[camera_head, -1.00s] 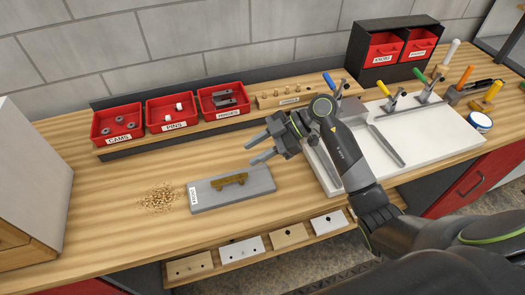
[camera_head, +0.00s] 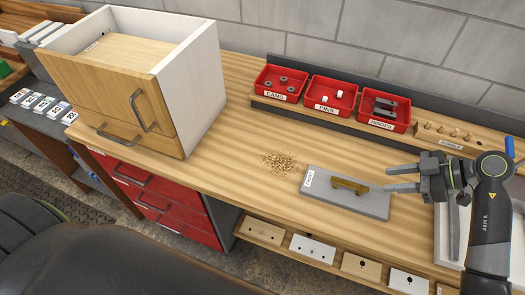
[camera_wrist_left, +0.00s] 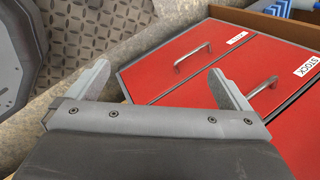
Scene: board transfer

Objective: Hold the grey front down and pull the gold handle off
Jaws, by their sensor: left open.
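The grey front (camera_head: 372,203) lies flat on the wooden bench in the head view, with a white label at its left end. The gold handle (camera_head: 350,186) sits on top of it, near its middle. My right gripper (camera_head: 388,179) is open and empty, with its fingers pointing left, to the right of the handle and apart from it. My left gripper (camera_wrist_left: 158,80) shows only in the left wrist view. It is open and empty, in front of red drawers (camera_wrist_left: 200,75), with nothing between its fingers.
A wood-and-white drawer cabinet (camera_head: 110,92) stands on the bench at left. Wood shavings (camera_head: 280,163) lie left of the front. Red bins of cams (camera_head: 281,83), pins (camera_head: 331,93) and hinges (camera_head: 385,108) line the back.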

